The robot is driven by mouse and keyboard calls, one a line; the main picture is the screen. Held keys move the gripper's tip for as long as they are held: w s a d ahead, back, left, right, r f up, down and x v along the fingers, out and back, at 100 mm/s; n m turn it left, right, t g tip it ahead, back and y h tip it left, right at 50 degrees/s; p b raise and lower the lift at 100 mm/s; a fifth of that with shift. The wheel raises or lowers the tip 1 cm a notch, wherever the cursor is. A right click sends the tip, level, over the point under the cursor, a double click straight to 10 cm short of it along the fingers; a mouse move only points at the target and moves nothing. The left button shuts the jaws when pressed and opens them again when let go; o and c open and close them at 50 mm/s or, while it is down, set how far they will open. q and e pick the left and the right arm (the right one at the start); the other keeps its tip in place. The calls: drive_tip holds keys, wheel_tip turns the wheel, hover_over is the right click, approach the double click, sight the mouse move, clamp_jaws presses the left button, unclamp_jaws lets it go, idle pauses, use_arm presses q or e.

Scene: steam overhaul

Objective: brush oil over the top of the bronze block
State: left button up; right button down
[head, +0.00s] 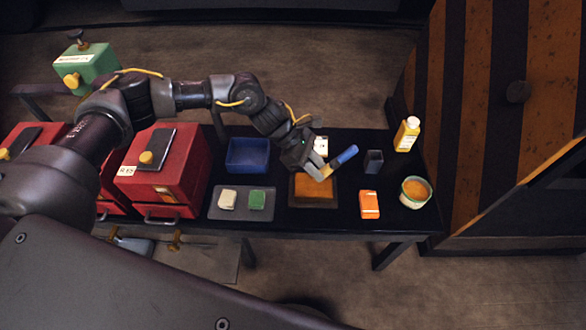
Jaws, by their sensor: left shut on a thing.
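My left gripper (318,172) is shut on a brush with a blue handle (346,155). The handle points up and to the right, and a pale part of the brush shows by the fingers. The brush is over the flat orange-bronze block (312,189), which sits in a dark tray (292,203) on the black table. The gripper covers the block's upper part. I cannot tell whether the bristles touch the block. A green-and-white bowl (405,198) with orange content, perhaps oil, stands at the table's right end. My right gripper is not in view.
A dark cup (374,161), an orange box (369,206) and a yellow bottle (407,134) stand right of the block. Left are a blue bin (248,155), a grey tray (242,213) with white and green pieces, and red boxes (165,175). A striped panel (480,110) stands beyond the right end.

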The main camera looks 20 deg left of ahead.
use_arm(q)
drive_tip(key=w+a+f+n+t+h, duration=0.1)
drive_tip(key=w+a+f+n+t, duration=0.1)
drive_tip(key=a+f, duration=0.4)
drive_tip(key=shift+w+a+f+n+t, duration=0.3)
drive_tip(key=shift+a+n+t, duration=0.35)
drive_tip(key=shift+t, duration=0.15)
drive_tip(key=shift+f, duration=0.15)
drive_tip(key=shift+f+b, duration=1.85)
drive_tip(key=shift+f, duration=1)
drive_tip(key=shift+f, duration=0.1)
drive_tip(key=shift+f+b, duration=0.6)
drive_tip(key=shift+b, duration=0.2)
drive_tip(key=shift+d, duration=0.1)
drive_tip(key=shift+w+d+b, duration=0.2)
drive_tip(key=shift+d+b, duration=0.2)
drive_tip(key=shift+d, duration=0.35)
drive_tip(key=shift+w+d+b, duration=0.2)
drive_tip(key=shift+d+b, duration=0.15)
drive_tip(key=shift+d, duration=0.4)
drive_tip(key=shift+w+d+r, duration=0.1)
drive_tip(key=shift+d, duration=0.3)
